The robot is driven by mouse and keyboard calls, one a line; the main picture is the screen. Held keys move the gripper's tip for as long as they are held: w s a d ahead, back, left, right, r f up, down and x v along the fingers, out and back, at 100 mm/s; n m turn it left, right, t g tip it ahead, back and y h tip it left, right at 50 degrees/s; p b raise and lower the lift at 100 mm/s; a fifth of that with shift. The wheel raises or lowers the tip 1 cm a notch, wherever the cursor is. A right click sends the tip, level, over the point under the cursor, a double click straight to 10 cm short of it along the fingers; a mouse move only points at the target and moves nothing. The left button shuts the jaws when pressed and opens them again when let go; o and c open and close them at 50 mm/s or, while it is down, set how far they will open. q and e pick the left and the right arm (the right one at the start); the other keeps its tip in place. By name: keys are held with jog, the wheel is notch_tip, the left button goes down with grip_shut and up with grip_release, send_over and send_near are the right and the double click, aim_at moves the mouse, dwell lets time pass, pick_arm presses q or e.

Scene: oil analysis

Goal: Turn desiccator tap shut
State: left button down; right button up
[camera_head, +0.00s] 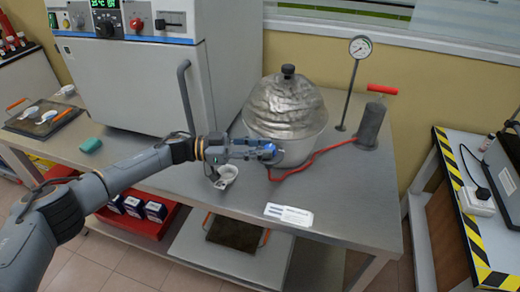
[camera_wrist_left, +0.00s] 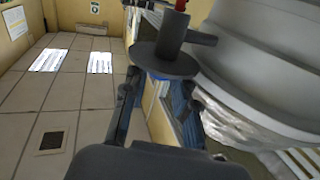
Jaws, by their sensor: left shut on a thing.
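The desiccator (camera_head: 285,105), a rounded pot with a crumpled silvery dome and a dark knob on top, stands on the grey bench. Its tap is low on the front side, largely hidden by my left gripper (camera_head: 266,151) in the head view. In the left wrist view the tap (camera_wrist_left: 168,52) is a dark grey upright stem with a disc and a short side arm. My left gripper (camera_wrist_left: 158,100) is shut on the tap, its fingers on both sides below the disc. The desiccator's pale wall (camera_wrist_left: 255,60) is close on the right. My right gripper is out of view.
A red hose (camera_head: 318,160) runs from near the tap to a dark pump (camera_head: 371,125) with a red handle. A gauge on a stand (camera_head: 360,48) is behind. A large oven (camera_head: 140,80) stands at left.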

pick_arm(q)
jog(key=c, duration=1)
grip_release()
jog(key=shift+c, duration=0.2)
jog(key=a, duration=1.2)
jog(key=shift+s, duration=0.35)
